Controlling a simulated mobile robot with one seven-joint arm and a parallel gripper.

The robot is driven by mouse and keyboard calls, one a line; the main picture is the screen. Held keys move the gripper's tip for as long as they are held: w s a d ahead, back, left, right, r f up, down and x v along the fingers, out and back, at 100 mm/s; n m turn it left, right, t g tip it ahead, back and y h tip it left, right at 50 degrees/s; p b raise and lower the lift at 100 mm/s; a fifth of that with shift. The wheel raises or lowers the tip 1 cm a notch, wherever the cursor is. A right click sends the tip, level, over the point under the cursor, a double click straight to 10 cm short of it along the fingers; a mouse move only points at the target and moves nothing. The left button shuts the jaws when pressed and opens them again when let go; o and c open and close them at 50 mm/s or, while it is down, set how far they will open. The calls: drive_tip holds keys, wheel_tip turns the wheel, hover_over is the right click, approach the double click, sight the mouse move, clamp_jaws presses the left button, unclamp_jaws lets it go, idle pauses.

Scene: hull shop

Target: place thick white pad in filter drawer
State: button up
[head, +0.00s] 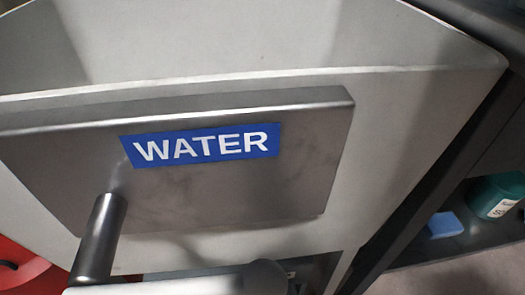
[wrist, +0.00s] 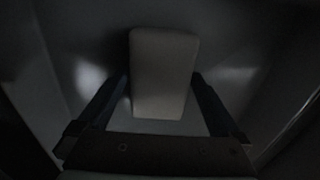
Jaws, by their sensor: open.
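The thick white pad (wrist: 163,75) shows in the dim wrist view as a pale block with rounded corners. It lies between the two dark fingers of my gripper (wrist: 160,78). My gripper is open, with a narrow dark gap visible beside the pad. The pad appears to rest on or against a dark grey surface; contact there is unclear. In the head view neither the pad nor my fingertips show. A grey metal front (head: 230,190) with a blue WATER label (head: 205,144) fills the middle. I cannot identify the filter drawer in either view.
A large pale grey bin-like body (head: 410,120) rises behind the labelled front. Sloping dark walls surround my gripper in the wrist view. At right, a dark shelf holds a green container (head: 497,195) and a blue block (head: 445,225). A red object (head: 25,275) shows at lower left.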

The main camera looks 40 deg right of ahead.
drive_tip(key=shift+r+p, duration=2.75)
drive_tip(key=shift+r, duration=1.25)
